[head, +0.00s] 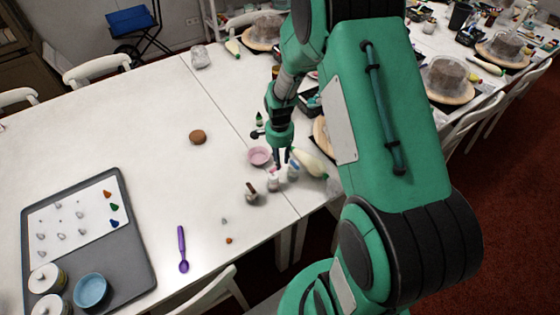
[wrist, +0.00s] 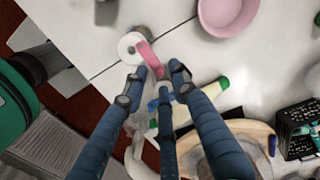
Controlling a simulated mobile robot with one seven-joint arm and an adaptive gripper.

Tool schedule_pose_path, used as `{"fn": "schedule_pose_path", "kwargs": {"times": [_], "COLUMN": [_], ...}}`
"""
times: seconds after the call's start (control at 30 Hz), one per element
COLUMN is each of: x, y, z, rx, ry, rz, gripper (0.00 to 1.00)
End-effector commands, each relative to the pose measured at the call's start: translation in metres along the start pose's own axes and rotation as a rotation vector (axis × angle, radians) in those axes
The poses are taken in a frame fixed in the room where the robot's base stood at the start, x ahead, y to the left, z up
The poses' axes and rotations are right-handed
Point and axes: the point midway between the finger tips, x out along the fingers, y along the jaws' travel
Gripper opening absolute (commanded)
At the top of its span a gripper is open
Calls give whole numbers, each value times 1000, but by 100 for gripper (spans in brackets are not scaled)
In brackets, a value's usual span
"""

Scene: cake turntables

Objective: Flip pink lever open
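The pink lever (wrist: 149,55) shows in the wrist view, running from a round white top (wrist: 129,47) with a hole in it toward my fingertips. In the head view a small white bottle with a pink part (head: 274,181) stands near the table's front edge, just below my gripper (head: 283,159). In the wrist view my gripper (wrist: 158,78) has its blue fingers spread, with the lever's free end near the gap between them. I cannot tell whether a finger touches it. The lower part of the bottle is hidden in the wrist view.
A pink bowl (head: 260,156) lies close to my gripper's left. A second small bottle with blue (head: 293,172) and a pale piping bag (head: 310,163) are close on the right. A brown-topped jar (head: 251,193) stands to the left. The table's left middle is mostly clear.

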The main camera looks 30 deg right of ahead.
Motion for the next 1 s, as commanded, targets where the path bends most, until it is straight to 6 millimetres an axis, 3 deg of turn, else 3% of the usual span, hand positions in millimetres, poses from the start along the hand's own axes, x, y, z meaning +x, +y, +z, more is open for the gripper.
{"fn": "schedule_pose_path", "kwargs": {"times": [0.7, 1.0], "x": [-100, -112], "y": [-1, 0], "z": [0, 0], "rx": [0, 0], "ry": [1, -1], "rz": [-2, 1], "gripper": [27, 27]}}
